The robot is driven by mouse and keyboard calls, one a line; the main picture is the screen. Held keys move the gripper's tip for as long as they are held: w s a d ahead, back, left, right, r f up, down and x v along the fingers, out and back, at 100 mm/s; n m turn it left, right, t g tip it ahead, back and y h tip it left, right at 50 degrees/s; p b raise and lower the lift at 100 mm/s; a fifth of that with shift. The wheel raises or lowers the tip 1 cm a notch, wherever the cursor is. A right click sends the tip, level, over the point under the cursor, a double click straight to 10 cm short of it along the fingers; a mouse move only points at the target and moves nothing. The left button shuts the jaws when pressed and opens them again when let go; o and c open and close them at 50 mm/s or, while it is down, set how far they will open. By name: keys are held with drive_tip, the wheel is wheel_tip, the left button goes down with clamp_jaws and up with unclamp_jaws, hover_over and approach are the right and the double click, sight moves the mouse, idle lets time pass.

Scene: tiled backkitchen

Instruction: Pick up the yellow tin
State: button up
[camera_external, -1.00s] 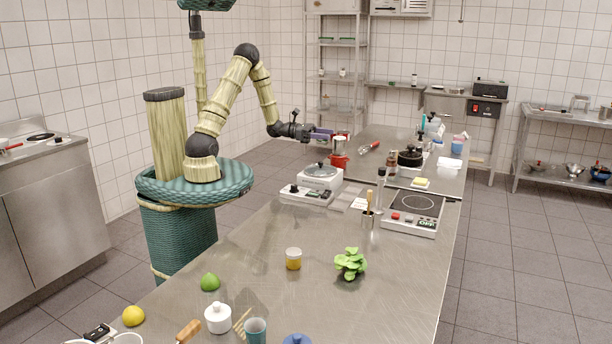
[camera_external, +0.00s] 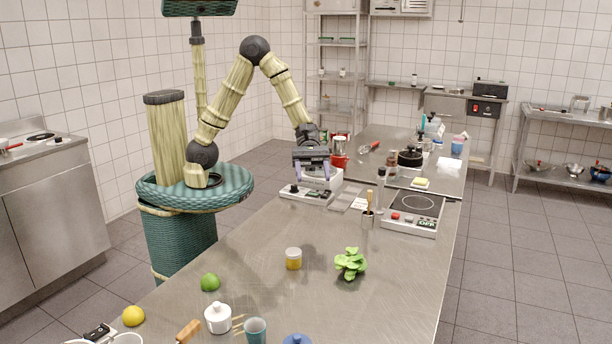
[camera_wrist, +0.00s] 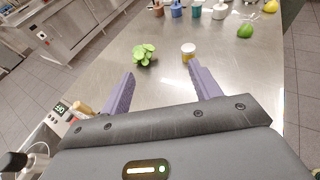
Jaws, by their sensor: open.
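The yellow tin (camera_external: 293,259) is a small jar-shaped tin with a yellow body and a pale lid. It stands upright on the steel table (camera_external: 235,268), between the green lime and the leafy plant.
A leafy green plant (camera_external: 350,263) stands right of the tin and a lime (camera_external: 210,282) left of it. A white lidded pot (camera_external: 218,318) and teal cup (camera_external: 255,331) are nearer the camera.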

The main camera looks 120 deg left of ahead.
drive_tip(key=s+d+f+m+g, duration=0.1)
drive_tip(key=s+d+m+g, duration=0.15)
drive_tip(key=d, duration=0.35)
drive_tip(key=shift+n, duration=0.25)
drive_tip(key=f, duration=0.4)
drive_tip(key=w+f, duration=0.1)
drive_tip(key=f, duration=0.1)
drive_tip(key=shift+a+f, duration=0.1)
drive_tip(key=shift+f, duration=0.15)
approach(294, 257)
drive_tip(key=f, duration=0.1)
drive_tip(key=d+f, duration=0.1)
drive_tip(key=shift+w+d+f+p, duration=0.1)
drive_tip(key=shift+d+f+p, duration=0.25)
drive_tip(key=shift+f, duration=0.05)
drive_tip(key=shift+w+d+f, duration=0.15)
drive_tip(key=shift+d+f, duration=0.05)
drive_tip(key=shift+d, duration=0.15)
drive_tip(key=shift+p+x, duration=0.7)
drive_tip(key=shift+x, duration=1.9)
drive_tip(key=shift+f, duration=0.1)
